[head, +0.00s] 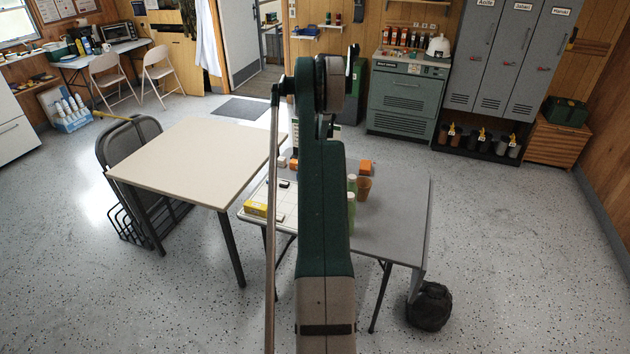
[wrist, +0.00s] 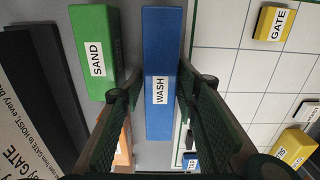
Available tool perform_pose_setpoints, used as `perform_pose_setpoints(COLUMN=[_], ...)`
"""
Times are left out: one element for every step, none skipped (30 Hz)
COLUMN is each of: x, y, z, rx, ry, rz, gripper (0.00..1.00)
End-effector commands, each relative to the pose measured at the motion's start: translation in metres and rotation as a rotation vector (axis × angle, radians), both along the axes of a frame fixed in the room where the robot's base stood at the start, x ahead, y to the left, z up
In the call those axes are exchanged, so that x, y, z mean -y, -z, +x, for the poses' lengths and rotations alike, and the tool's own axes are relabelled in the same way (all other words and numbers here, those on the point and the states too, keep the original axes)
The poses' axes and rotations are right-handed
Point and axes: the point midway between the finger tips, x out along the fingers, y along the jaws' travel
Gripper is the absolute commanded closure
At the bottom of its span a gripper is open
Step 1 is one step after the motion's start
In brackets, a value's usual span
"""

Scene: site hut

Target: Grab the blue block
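The blue block (wrist: 162,40), a long block labelled WASH, lies in the middle of the wrist view on a grey surface. My gripper (wrist: 158,78) is open, with one dark finger on each side of the block's near half. The right fingertip overlaps the block's right edge in the picture; I cannot tell whether it touches. A gap shows between the left finger and the block. In the head view my own arm covers the middle of the grey table (head: 398,215), and neither the blue block nor my gripper can be made out there.
A green SAND block (wrist: 92,50) lies left of the blue one. An orange piece (wrist: 124,150) is partly behind the left finger. A white gridded board (wrist: 220,50) with a yellow GATE block (wrist: 274,24) lies right.

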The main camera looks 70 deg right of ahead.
Motion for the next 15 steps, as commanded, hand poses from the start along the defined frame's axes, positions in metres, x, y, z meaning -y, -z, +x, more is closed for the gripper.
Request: perform_pose_setpoints(x=[0.0000, 0.0000, 0.0000, 0.0000, 0.0000, 0.0000, 0.0000, 0.0000, 0.0000, 0.0000, 0.0000, 0.0000, 0.0000, 0.0000, 0.0000], y=[0.0002, 0.0001, -0.0001, -0.0001, -0.0001, -0.0002, -0.0002, -0.0002, -0.0003, -0.0003, -0.0003, -0.0003, -0.0003, -0.0003, -0.0004], z=[0.0000, 0.0000, 0.0000, 0.0000, 0.0000, 0.0000, 0.0000, 0.0000, 0.0000, 0.0000, 0.0000, 0.0000, 0.0000, 0.0000, 0.0000], rx=[0.000, 0.000, 0.000, 0.000, 0.000, 0.000, 0.000, 0.000, 0.000, 0.000, 0.000, 0.000, 0.000, 0.000, 0.000], ry=[0.000, 0.000, 0.000, 0.000, 0.000, 0.000, 0.000, 0.000, 0.000, 0.000, 0.000, 0.000, 0.000, 0.000, 0.000], rz=[0.000, 0.000, 0.000, 0.000, 0.000, 0.000, 0.000, 0.000, 0.000, 0.000, 0.000, 0.000, 0.000, 0.000, 0.000], gripper=[0.68, 0.68, 0.68, 0.68, 0.68, 0.68, 0.68, 0.68, 0.68, 0.68, 0.68, 0.68, 0.68, 0.68, 0.68])
